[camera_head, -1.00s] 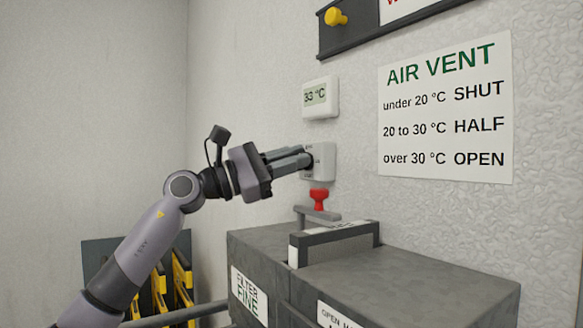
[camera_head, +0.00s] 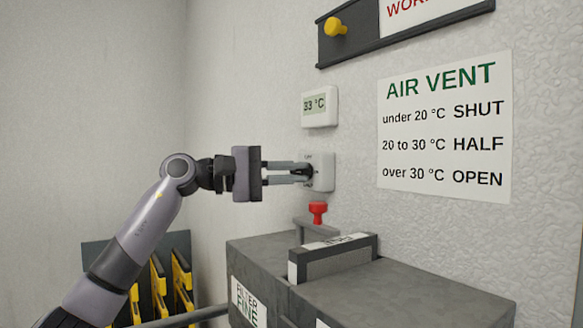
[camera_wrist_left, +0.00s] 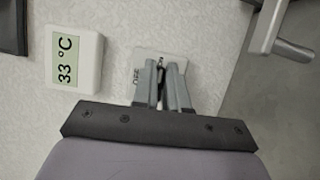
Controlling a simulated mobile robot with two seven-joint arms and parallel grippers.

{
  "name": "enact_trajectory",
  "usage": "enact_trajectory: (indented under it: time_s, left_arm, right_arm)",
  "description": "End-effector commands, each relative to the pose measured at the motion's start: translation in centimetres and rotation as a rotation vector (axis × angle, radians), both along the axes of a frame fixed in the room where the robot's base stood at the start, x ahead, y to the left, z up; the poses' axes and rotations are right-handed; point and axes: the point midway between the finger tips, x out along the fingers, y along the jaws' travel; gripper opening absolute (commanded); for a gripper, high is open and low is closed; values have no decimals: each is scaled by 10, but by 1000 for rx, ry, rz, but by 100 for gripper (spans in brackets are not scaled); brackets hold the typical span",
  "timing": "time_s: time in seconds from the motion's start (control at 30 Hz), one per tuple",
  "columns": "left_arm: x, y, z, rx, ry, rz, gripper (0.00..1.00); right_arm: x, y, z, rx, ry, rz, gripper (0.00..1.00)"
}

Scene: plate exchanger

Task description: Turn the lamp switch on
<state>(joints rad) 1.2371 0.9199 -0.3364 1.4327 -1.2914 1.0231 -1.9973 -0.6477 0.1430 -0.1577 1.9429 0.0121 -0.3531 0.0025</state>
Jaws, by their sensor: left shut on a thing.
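The lamp switch is a small white plate (camera_head: 325,172) on the wall below the thermometer. It also shows in the left wrist view (camera_wrist_left: 146,60), turned sideways, with an "OFF" mark beside the fingers. My left gripper (camera_head: 306,172) reaches the plate from the left, and its fingertips are shut on the dark switch knob at the plate's middle. In the left wrist view the two grey fingers (camera_wrist_left: 165,75) cover most of the knob, so its setting is hard to tell. My right gripper is not in view.
A thermometer reading 33 °C (camera_head: 320,106) hangs just above. A red knob on a lever (camera_head: 317,210) and a grey filter box (camera_head: 400,298) with a handle lie below. An air vent sign (camera_head: 445,130) is to the right. Yellow-edged plates (camera_head: 180,278) stand lower left.

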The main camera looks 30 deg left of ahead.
Motion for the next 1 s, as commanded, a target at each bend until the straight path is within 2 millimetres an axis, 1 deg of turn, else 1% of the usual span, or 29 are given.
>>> enact_trajectory:
  time_s: [0.2, 0.67, 0.7, 0.73, 0.77, 1.0]
  left_arm:
    - [0, 0, 0, 45, -18, 2, 0]
    - [0, 0, -1, 57, -24, 3, 0]
    - [0, 0, -1, 57, -24, 3, 22]
    - [0, 0, -1, 57, -24, 2, 32]
    - [0, 0, -1, 57, -24, 2, 38]
    - [0, 0, -1, 54, -23, 2, 38]
  right_arm:
    - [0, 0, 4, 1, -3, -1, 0]
    - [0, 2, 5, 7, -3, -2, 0]
    - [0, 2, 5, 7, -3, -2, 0]
    - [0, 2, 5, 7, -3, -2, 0]
    - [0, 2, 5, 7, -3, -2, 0]
    - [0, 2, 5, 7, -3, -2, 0]
